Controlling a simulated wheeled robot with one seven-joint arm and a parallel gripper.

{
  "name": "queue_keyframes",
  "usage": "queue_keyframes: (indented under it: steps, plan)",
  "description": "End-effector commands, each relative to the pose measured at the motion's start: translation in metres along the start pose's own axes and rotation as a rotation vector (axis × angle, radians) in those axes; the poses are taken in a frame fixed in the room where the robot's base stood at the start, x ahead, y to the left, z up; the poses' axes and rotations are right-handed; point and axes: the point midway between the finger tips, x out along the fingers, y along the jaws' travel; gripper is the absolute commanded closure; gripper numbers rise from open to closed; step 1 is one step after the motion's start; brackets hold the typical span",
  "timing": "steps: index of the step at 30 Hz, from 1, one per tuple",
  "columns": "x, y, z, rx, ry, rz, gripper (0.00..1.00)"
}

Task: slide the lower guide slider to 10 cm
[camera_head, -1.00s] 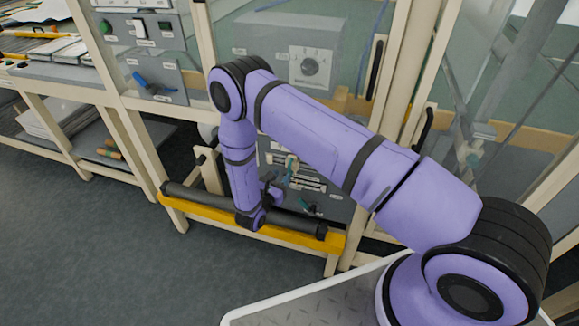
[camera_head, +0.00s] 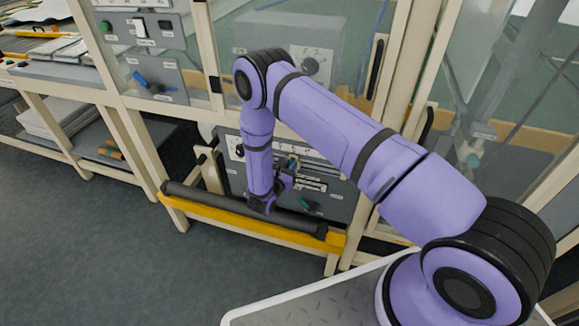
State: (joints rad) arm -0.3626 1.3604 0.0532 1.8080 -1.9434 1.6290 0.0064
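The grey guide panel (camera_head: 340,203) stands low inside the machine frame, behind the dark roller. It carries horizontal slots with scales (camera_head: 312,183) and small teal handles. One teal handle (camera_head: 291,164) shows at the upper slot, and another teal part (camera_head: 309,204) shows lower down. I cannot tell which slider is the lower guide or read its scale. My gripper (camera_head: 282,183) is at the end of my purple arm, in front of the panel and just left of the slots. My wrist partly hides it and the panel's left part. Its finger opening and any contact cannot be made out.
A dark roller (camera_head: 220,203) and a yellow rail (camera_head: 228,224) run across in front of the panel, below my wrist. Cream frame posts (camera_head: 402,75) and glass panes stand around it. Control boxes (camera_head: 146,33) are at upper left. Open floor (camera_head: 90,255) lies at lower left.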

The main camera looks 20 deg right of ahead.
Motion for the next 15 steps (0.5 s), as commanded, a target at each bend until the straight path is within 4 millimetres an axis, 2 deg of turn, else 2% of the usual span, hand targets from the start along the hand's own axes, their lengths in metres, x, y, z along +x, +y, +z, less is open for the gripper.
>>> queue_keyframes:
  steps: [5,12,15]
  plan:
    - [0.001,-0.005,-0.001,-0.003,0.0,-0.001,1.0]
    - [0.008,-0.043,-0.001,-0.004,0.0,-0.001,1.0]
    - [0.009,-0.05,0.0,-0.002,0.001,-0.002,1.0]
